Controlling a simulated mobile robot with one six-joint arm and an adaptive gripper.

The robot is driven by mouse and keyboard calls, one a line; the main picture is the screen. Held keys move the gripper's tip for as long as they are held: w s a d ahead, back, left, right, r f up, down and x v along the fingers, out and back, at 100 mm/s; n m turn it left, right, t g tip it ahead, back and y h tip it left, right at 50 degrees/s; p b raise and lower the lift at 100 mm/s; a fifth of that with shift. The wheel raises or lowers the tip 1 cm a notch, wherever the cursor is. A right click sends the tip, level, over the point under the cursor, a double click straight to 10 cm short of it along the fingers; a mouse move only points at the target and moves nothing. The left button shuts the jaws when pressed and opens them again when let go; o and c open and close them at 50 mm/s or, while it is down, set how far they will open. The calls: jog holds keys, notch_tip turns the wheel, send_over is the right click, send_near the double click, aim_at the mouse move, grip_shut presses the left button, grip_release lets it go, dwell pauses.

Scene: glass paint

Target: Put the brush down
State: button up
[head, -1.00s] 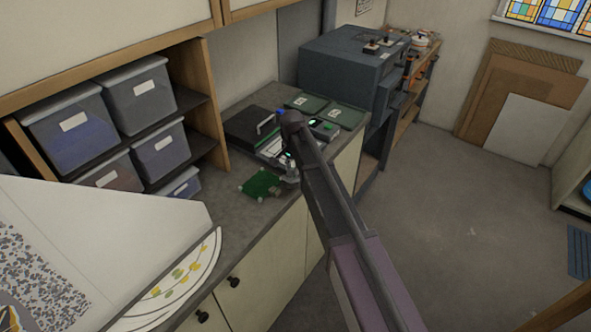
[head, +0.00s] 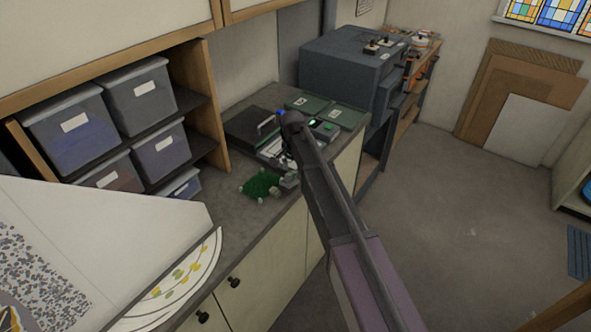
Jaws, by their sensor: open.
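I cannot make out the brush in the head view; it may be hidden behind my arm or too small to tell. My gripper (head: 281,187) is low over the counter, at the right edge of a small green mat or pad (head: 260,184) with pale corners. My arm hides much of the gripper. Its jaws are open, and I see nothing held between them.
The grey counter (head: 232,226) is bare in front of the green pad. Behind are a dark case (head: 246,127) and flat green boxes (head: 347,116). Lidded bins (head: 140,92) fill the left shelves. A large grey machine (head: 340,70) stands at the back.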

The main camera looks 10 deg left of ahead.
aim_at(295, 173)
notch_tip(295, 173, up, 12)
jog(key=p, duration=1.1)
jog(key=shift+f, duration=0.1)
dwell(0.7)
jog(key=shift+d, duration=0.1)
jog(key=s+d+n, duration=0.1)
jog(key=s+d, duration=0.5)
jog(key=d, duration=0.6)
jog(key=s+d+n, duration=0.2)
jog(key=s+d, duration=0.5)
jog(key=d, duration=0.4)
jog(key=s+d+n, duration=0.1)
jog(key=s+d, duration=0.6)
jog(key=d, duration=0.5)
jog(key=shift+s+d+n, duration=0.25)
jog(key=shift+d+n, duration=0.05)
notch_tip(295, 173, down, 16)
jog(key=b, duration=1.6)
jog(key=shift+f, duration=0.25)
